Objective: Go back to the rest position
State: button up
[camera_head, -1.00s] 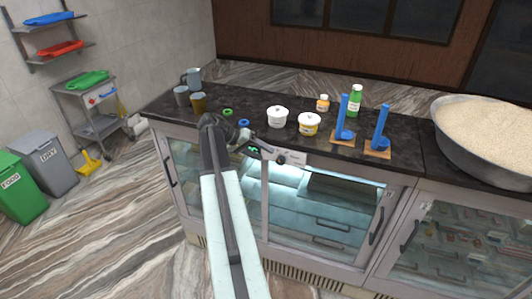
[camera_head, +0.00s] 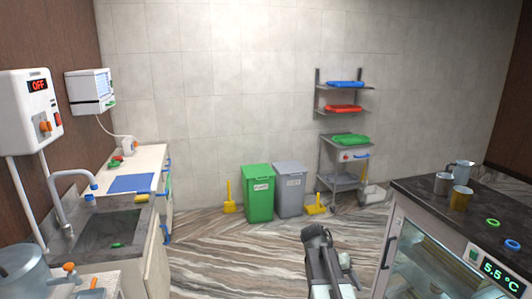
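My gripper (camera_head: 346,262) is low in the head view, at the end of my arm near the bottom edge, over the floor to the left of the counter. It is small and partly hidden by my own arm, so I cannot tell whether its fingers are open or shut. I see nothing clearly held in it.
The dark-topped counter (camera_head: 428,191) with cups and rings stands close on the right. A green bin (camera_head: 259,194) and a grey bin (camera_head: 289,188) stand by the back wall. A sink (camera_head: 100,235) is at left. The marbled floor (camera_head: 230,260) between is clear.

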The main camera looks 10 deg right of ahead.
jog(key=s+a+f+n+y, duration=0.1)
jog(key=a+f+n+y, duration=0.1)
jog(key=a, duration=0.6)
jog(key=s+a+f+n+t+y+b, duration=0.1)
jog(key=a+f+n+y, duration=0.1)
jog(key=a, duration=0.6)
jog(key=s+a+f+n+t+y, duration=0.1)
jog(key=a+f+n+y, duration=0.1)
jog(key=a, duration=0.7)
jog(key=shift+s+n, duration=0.3)
